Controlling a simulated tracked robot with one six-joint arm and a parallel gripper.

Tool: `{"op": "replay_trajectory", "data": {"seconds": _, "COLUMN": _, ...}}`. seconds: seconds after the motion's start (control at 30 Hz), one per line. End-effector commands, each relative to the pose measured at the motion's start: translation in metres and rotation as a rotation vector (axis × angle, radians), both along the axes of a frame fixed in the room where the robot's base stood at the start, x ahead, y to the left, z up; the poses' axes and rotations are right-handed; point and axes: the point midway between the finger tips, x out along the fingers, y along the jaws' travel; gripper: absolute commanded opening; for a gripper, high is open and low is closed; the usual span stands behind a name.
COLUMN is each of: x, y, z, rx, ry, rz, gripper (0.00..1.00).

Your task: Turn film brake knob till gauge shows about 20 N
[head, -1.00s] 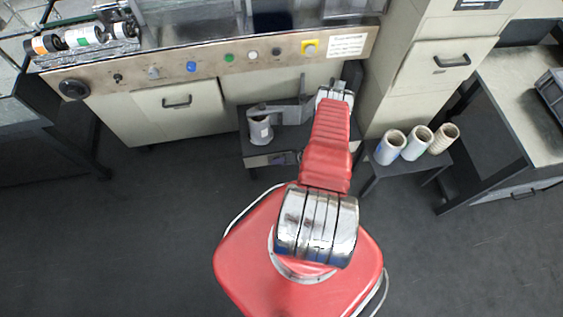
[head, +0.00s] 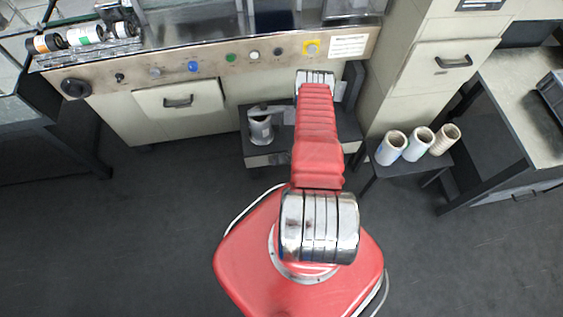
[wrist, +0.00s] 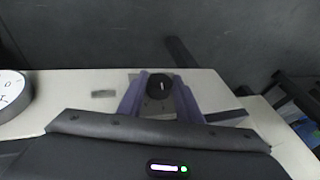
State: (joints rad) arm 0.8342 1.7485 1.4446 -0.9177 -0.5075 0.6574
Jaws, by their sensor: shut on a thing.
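The round black knob (wrist: 157,86) sits on a grey plate on a pale panel in the wrist view, with a light mark on its face. My gripper (wrist: 161,77) has its two purple fingers on either side of the knob and is shut on it. The gauge (wrist: 10,92), a white dial with a dark rim, is cut off at the left edge; its reading cannot be told. In the head view my red arm covers the area, and the gripper, knob and gauge cannot be made out.
Several loose rolls (head: 391,147) stand on a small table to the right. The machine's control panel (head: 140,82) with coloured buttons runs along the back. The floor at left is clear.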

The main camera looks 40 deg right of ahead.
Motion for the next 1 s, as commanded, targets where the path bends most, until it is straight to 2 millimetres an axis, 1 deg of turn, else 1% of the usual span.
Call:
{"op": "replay_trajectory", "data": {"seconds": 0.43, "x": -0.0002, "y": -0.0003, "z": 0.0001, "rx": -0.107, "ry": 0.078, "rz": -0.007, "gripper": 0.09}}
{"op": "replay_trajectory", "data": {"seconds": 1.0, "x": -0.0001, "y": -0.0009, "z": 0.0005, "rx": -0.134, "ry": 0.096, "rz": -0.012, "gripper": 0.09}}
